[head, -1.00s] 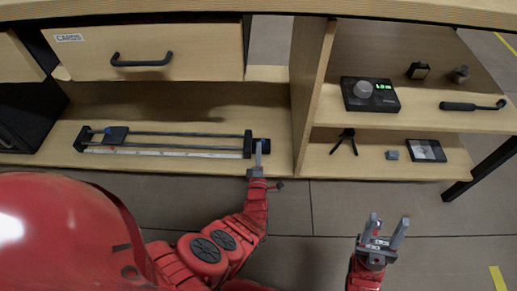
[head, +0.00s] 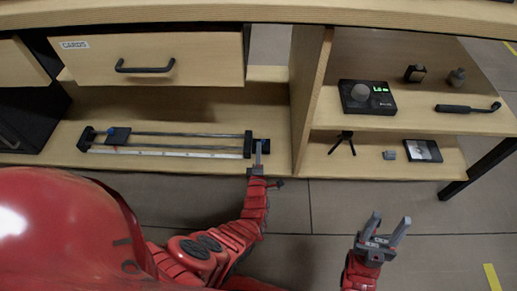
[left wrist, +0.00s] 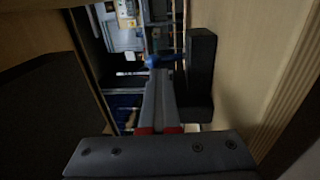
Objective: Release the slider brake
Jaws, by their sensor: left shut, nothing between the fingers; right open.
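The slider lies on the lower shelf in the head view, with two dark rails (head: 190,135) above a pale scale strip. Its black carriage (head: 118,136) is near the left end and has a small blue spot. A black end block (head: 247,145) stands at the right end; a black block also shows in the left wrist view (left wrist: 200,70). My left gripper (head: 259,148) is shut and empty, upright beside this right end. In the left wrist view a blue part (left wrist: 158,60) shows at its fingertips; contact is unclear. My right gripper (head: 387,228) is open and empty over the floor.
A drawer marked CARDS (head: 150,58) hangs above the slider. An upright wooden divider (head: 308,95) stands just right of my left gripper. Right-hand shelves hold a black device with a dial (head: 367,97), a small tripod (head: 342,141) and a dark-handled tool (head: 468,107).

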